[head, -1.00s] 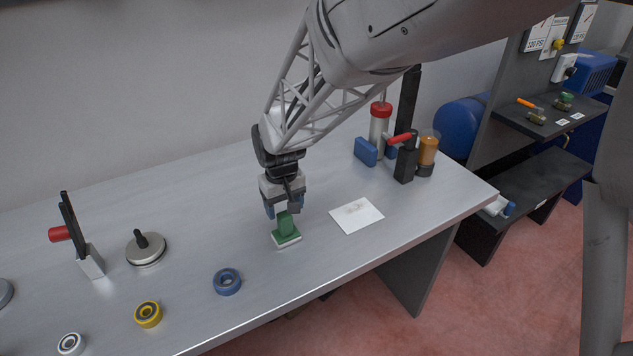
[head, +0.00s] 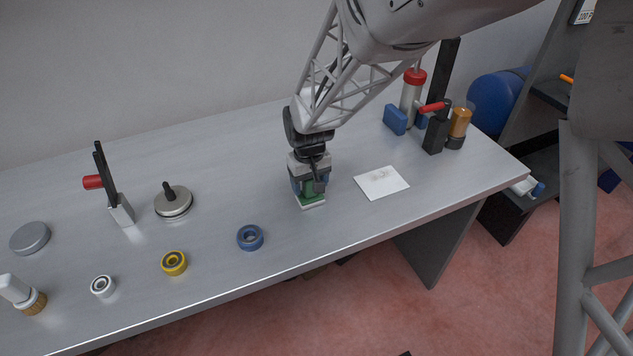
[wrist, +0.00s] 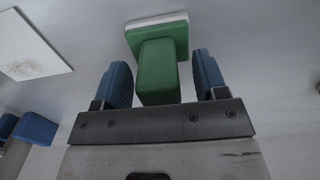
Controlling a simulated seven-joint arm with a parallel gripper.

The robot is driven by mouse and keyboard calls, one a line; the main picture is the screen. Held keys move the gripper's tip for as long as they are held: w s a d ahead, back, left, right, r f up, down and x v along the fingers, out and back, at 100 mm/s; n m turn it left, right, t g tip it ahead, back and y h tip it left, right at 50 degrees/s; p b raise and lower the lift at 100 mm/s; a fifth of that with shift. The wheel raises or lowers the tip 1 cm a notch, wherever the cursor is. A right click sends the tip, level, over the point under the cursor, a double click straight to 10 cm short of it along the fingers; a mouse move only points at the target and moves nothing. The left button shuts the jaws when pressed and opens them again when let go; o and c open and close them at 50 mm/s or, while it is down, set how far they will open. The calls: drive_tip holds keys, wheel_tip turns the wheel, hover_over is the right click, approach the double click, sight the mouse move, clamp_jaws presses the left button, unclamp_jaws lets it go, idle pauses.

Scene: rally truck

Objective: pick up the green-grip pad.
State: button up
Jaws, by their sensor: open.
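The green-grip pad (head: 312,201) stands on the grey workbench, with a white base and a green block grip. It also shows in the wrist view (wrist: 158,70), its grip upright between the two blue finger pads. My gripper (head: 310,187) is open and lowered around the grip. In the wrist view my gripper (wrist: 160,82) has a visible gap between the grip and each finger. In the head view the fingers hide most of the grip.
A white sheet (head: 381,183) lies right of the pad. A blue ring (head: 250,237) and a yellow ring (head: 174,263) lie to the left. A red-capped cylinder (head: 412,95) and an orange bottle (head: 458,128) stand at the back right. Bench around the pad is clear.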

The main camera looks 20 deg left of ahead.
drive_tip(key=shift+c, duration=0.2)
drive_tip(key=c, duration=1.1)
drive_tip(key=shift+r, duration=0.1)
drive_tip(key=shift+r, duration=0.65)
wheel_tip(320, 180, up, 2)
drive_tip(key=s+d, duration=0.3)
drive_tip(key=s, duration=0.1)
drive_tip(key=s+d+r, duration=0.1)
drive_tip(key=s+d, duration=0.2)
drive_tip(key=s, duration=0.1)
drive_tip(key=s+d, duration=0.4)
drive_tip(key=shift+s+r, duration=0.2)
drive_tip(key=shift+r, duration=0.1)
